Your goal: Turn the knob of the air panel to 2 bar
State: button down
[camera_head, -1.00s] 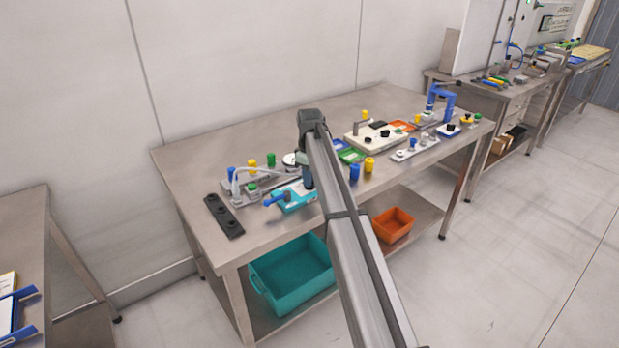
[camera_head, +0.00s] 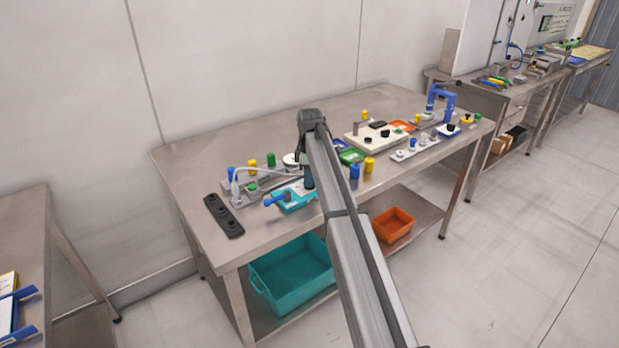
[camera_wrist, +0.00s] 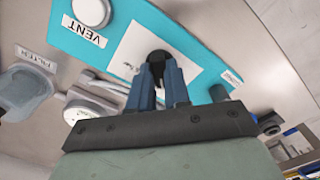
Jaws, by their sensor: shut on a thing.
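The teal air panel (camera_head: 290,203) lies near the front edge of the steel table, left of my arm. In the wrist view the panel (camera_wrist: 72,42) carries a white plate with a black knob (camera_wrist: 158,56). My gripper (camera_wrist: 161,72) has its two blue fingers closed around the knob, and they hide part of it. In the head view my gripper (camera_head: 308,182) points down at the panel, and the knob is hidden there. The knob's setting and the gauge reading cannot be read.
A blue handle (camera_head: 275,199) sticks out at the panel's left. A black strip (camera_head: 222,215) lies further left. A white hose (camera_head: 265,170) runs above grey fittings behind the panel. Trays and blue and yellow cylinders (camera_head: 369,164) stand to the right.

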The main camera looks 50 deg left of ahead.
jog(key=c, duration=1.1)
grip_release()
notch_tip(320, 180, up, 14)
jog(key=shift+f, duration=0.1)
